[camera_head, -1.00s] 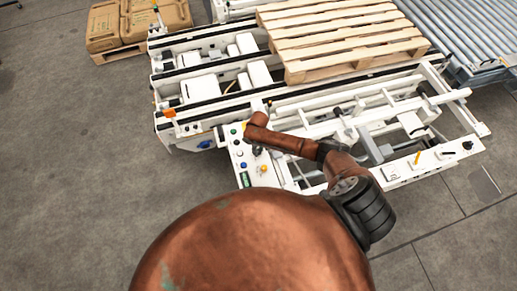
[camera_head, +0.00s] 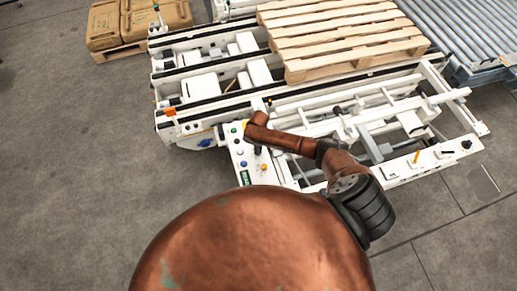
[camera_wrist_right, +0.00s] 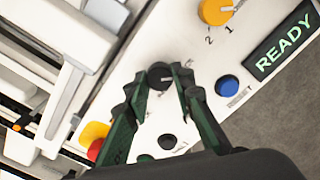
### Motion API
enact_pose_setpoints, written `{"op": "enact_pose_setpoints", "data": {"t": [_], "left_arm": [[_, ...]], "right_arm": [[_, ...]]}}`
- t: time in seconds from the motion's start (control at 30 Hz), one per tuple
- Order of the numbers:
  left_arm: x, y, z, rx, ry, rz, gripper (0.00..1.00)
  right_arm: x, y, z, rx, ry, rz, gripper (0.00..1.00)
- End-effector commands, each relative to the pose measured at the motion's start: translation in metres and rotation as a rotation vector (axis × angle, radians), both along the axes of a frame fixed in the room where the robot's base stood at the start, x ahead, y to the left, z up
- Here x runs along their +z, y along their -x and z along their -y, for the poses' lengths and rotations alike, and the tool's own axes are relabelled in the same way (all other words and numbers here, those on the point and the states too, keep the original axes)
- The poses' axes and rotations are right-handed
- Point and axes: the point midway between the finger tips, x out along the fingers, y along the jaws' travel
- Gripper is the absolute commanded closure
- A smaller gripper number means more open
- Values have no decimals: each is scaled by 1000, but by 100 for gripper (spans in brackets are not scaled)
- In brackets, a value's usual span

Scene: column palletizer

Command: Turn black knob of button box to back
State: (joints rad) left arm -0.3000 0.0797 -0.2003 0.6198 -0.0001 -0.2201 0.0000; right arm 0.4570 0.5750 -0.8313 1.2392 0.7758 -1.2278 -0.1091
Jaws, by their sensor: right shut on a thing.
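The button box (camera_head: 238,165) is a white panel in the middle of the head view, left of my right arm. In the right wrist view its white face (camera_wrist_right: 155,45) fills the middle. The black knob (camera_wrist_right: 160,74) sits between the fingertips of my right gripper (camera_wrist_right: 161,84), which is shut on it. The fingers partly cover the knob, so I cannot read its setting. In the head view the right gripper (camera_head: 257,150) is small over the panel, and the knob cannot be made out. My left gripper is not in view.
In the right wrist view, a yellow knob (camera_wrist_right: 215,10), a blue button (camera_wrist_right: 228,86), a READY display (camera_wrist_right: 286,46) and a red button (camera_wrist_right: 95,149) are near the fingers. A wooden pallet (camera_head: 340,40) lies on the conveyor behind. Grey floor is clear at left.

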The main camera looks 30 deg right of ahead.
Motion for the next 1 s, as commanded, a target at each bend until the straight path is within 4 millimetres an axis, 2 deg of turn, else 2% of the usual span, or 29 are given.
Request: {"op": "enact_pose_setpoints", "data": {"t": [0.2,0.23,0.47,0.77,0.87,1.0], "left_arm": [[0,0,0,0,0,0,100],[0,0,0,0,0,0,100],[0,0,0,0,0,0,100],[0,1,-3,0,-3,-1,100],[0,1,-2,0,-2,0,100],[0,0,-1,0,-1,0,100]], "right_arm": [[0,0,2,0,3,-1,100],[0,0,2,0,3,-1,76],[0,0,1,-1,2,-1,60],[2,0,0,-1,1,1,60],[9,-1,0,-1,0,2,60],[33,-1,1,1,0,3,60]]}}
